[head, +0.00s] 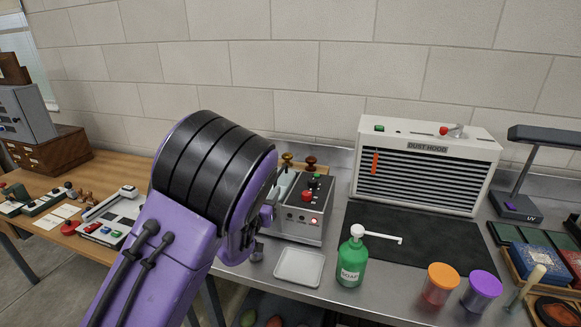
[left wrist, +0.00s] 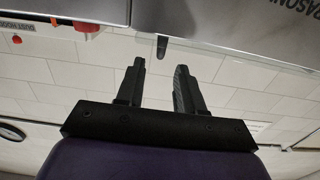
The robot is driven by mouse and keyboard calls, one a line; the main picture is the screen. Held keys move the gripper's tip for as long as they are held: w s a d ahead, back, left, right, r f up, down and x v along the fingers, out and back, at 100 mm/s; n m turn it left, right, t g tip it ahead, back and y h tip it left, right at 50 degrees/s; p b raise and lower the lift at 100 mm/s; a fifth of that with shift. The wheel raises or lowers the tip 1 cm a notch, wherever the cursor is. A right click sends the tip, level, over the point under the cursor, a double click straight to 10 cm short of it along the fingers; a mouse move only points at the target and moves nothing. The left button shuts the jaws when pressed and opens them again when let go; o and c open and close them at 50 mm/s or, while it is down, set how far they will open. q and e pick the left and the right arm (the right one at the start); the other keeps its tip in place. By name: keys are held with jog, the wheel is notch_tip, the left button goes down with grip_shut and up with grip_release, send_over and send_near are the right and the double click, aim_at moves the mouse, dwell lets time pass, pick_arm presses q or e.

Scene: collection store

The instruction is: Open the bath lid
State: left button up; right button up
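The bath is a grey metal box with a control panel (head: 302,215) carrying knobs and a red light, in the middle of the head view. My purple and black left arm covers its left side. A pale strip of its top (head: 284,188) shows beside the arm; I cannot tell whether that is the lid. In the left wrist view the steel bath front (left wrist: 235,25) crosses the top right, with upside-down lettering. My left gripper (left wrist: 160,80) is open and empty, its fingers apart from the steel. A small dark tab (left wrist: 162,47) hangs from the steel edge beyond the fingertips. My right gripper is out of view.
A dust hood (head: 425,165) stands right of the bath, with a dark mat (head: 415,232) before it. A wooden table (head: 105,180) is left.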

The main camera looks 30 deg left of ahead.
aim_at(280, 172)
pick_arm(q)
jog(key=p+x, duration=0.1)
jog(key=x, duration=0.1)
jog(key=r+p+x, duration=0.1)
jog(key=x, duration=0.1)
jog(key=shift+w+a, duration=0.2)
jog(key=shift+w, duration=0.05)
jog(key=x, duration=0.2)
jog(key=p+x, duration=0.1)
jog(key=x, duration=0.2)
jog(key=shift+w+f+p, duration=0.35)
jog(key=shift+f, duration=0.05)
jog(key=shift+s+r, duration=0.1)
grip_shut()
